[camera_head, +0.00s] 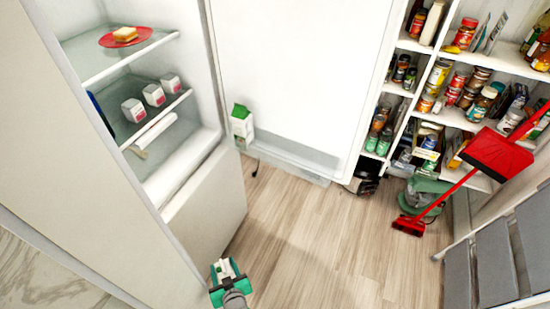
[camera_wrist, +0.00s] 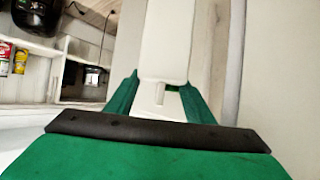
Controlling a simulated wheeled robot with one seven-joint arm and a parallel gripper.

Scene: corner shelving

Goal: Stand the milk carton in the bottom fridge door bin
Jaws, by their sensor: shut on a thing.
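A white milk carton (camera_head: 241,125) with a green gabled top stands upright by the hinge side of the open fridge door. It is at the left end of the clear bottom door bin (camera_head: 300,170); from this angle I cannot tell whether its base is fully inside. My green gripper (camera_head: 225,269) is low in front of the fridge, well apart from this carton.
The open fridge (camera_head: 150,75) holds small cartons and a red plate (camera_head: 139,36) on shelves. Full pantry shelves (camera_head: 455,118) stand at the right. A red dustpan (camera_head: 495,153), a broom and a step ladder (camera_head: 500,260) are at the right. The floor (camera_head: 320,240) between is clear.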

